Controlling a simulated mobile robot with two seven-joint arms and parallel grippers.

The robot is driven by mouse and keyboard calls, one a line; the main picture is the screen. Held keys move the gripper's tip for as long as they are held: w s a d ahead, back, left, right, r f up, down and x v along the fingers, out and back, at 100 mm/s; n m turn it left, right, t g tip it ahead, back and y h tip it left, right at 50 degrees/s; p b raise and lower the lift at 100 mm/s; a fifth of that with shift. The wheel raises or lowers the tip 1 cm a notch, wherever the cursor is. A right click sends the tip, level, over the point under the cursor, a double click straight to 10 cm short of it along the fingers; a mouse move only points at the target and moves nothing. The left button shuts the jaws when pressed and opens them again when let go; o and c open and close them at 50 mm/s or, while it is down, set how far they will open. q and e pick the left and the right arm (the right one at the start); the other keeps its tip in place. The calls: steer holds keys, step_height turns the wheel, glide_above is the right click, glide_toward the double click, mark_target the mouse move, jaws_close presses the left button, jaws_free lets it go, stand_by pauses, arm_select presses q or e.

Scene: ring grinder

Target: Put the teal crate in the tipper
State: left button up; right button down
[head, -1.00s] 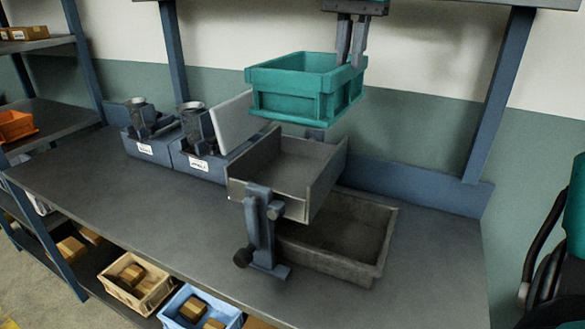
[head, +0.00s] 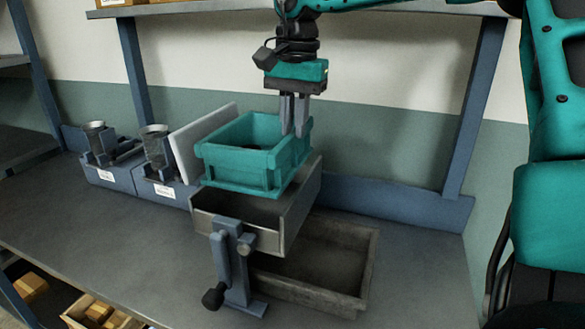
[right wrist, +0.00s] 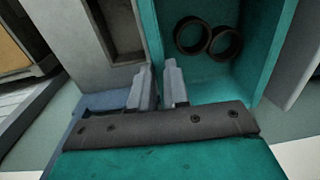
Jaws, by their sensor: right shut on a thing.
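The teal crate (head: 235,170) is at the grey tipper tray (head: 303,205), over its back part in the head view. I cannot tell whether its base touches the tray floor. My right gripper (head: 294,132) points down and is shut on the crate's right wall. In the right wrist view the fingers (right wrist: 160,72) clamp the wall of the crate (right wrist: 212,72), and two dark rings (right wrist: 207,38) lie inside it. The tipper has a blue stand (head: 236,275) with a lever at the front. My left gripper is not in view.
A grey open bin (head: 365,275) sits under the tipper on the bench (head: 100,235). A pale upright panel (head: 192,140) stands close left of the crate, beside two blue labelled fixtures (head: 108,175). A shelf (head: 400,10) runs above at the back.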

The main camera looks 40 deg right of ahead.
mark_target(294, 163)
step_height(294, 163, down, 8)
steer(key=shift+f, duration=0.25)
steer(key=c, duration=1.1)
jaws_free()
steer(key=r, duration=1.2)
steer(key=shift+s+d, duration=0.1)
steer(key=shift+s, duration=0.1)
